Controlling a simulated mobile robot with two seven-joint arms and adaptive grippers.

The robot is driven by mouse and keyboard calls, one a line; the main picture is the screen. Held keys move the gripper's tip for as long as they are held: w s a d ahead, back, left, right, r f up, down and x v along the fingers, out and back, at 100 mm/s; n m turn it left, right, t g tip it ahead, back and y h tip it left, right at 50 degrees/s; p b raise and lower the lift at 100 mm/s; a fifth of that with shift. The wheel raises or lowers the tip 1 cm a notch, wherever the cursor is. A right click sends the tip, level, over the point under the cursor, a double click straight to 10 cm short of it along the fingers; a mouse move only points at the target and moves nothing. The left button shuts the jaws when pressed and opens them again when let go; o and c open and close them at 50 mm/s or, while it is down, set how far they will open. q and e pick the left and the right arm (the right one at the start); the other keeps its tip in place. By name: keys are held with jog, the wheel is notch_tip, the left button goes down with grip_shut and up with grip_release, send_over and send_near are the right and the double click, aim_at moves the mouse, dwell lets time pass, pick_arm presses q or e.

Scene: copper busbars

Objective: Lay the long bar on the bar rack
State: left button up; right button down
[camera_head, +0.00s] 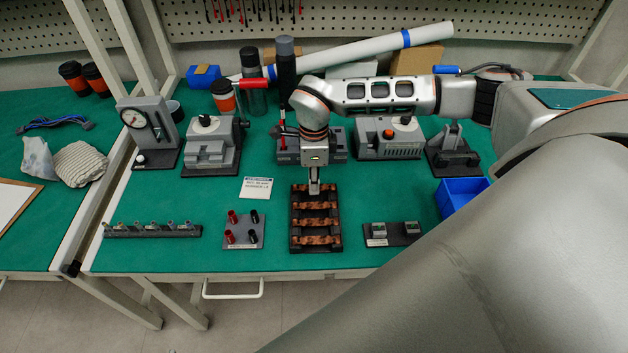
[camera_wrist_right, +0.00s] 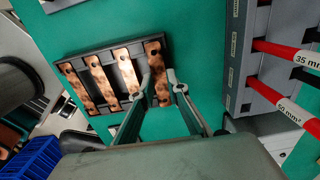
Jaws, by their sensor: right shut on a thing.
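The bar rack (camera_head: 295,247) is a dark tray at the front middle of the green table, with several copper bars lying crosswise in it. It also shows in the right wrist view (camera_wrist_right: 111,49). My right gripper (camera_head: 314,189) points down at the rack's back end. In the right wrist view its fingers (camera_wrist_right: 161,90) are on either side of the rightmost copper bar (camera_wrist_right: 156,62), shut on it. That bar is in line with the others, in or just above the back slot; I cannot tell which. The fingers hide part of it. My left gripper is not in view.
A plate with red and black pegs (camera_head: 243,232) is left of the rack, and a small dark fixture (camera_head: 393,236) is right of it. A blue bin (camera_head: 461,193) stands farther right. Grey machines and a cable block (camera_wrist_right: 262,65) stand behind. Green table shows between these.

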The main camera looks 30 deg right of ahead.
dwell(0.7)
jog(key=shift+f, duration=0.55)
jog(key=c, duration=1.9)
grip_release()
jog(key=shift+r, duration=0.1)
jog(key=shift+r+p, duration=1.4)
jog(key=shift+r, duration=0.05)
